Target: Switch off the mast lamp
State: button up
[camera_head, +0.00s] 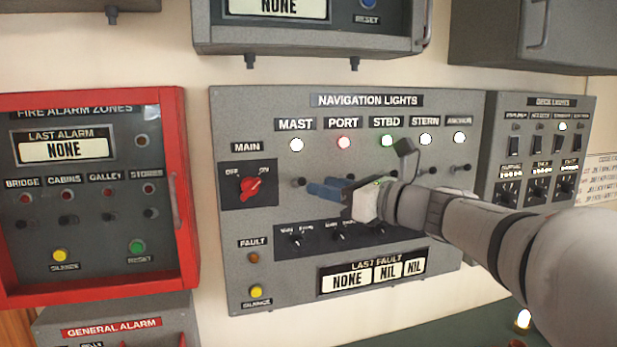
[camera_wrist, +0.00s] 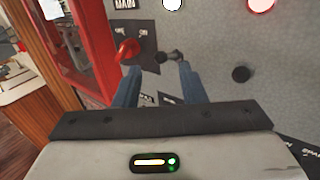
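The mast lamp (camera_head: 296,145) glows white under the MAST label on the grey navigation lights panel (camera_head: 232,118). It also shows at the top of the wrist view (camera_wrist: 173,4). The mast switch (camera_head: 298,181), a small dark toggle, sits below the lamp. In the wrist view the mast switch (camera_wrist: 170,57) is just beyond my fingertips, nearer the right finger; contact cannot be told. My gripper (camera_head: 317,188) has blue fingers pointing at the panel. In the wrist view my gripper (camera_wrist: 157,70) is open, with nothing held between its fingers.
The red MAIN rotary knob (camera_head: 251,187) is left of the mast switch. The port switch (camera_wrist: 240,73) stands to the right in the wrist view. The port lamp (camera_head: 343,143) and the other navigation lamps are lit. A red-framed fire alarm box (camera_head: 180,180) is at left.

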aim_at(305, 182)
jog(key=p+x, duration=0.1)
jog(key=x, duration=0.3)
jog(key=shift+w, duration=0.1)
jog(key=shift+c, duration=0.5)
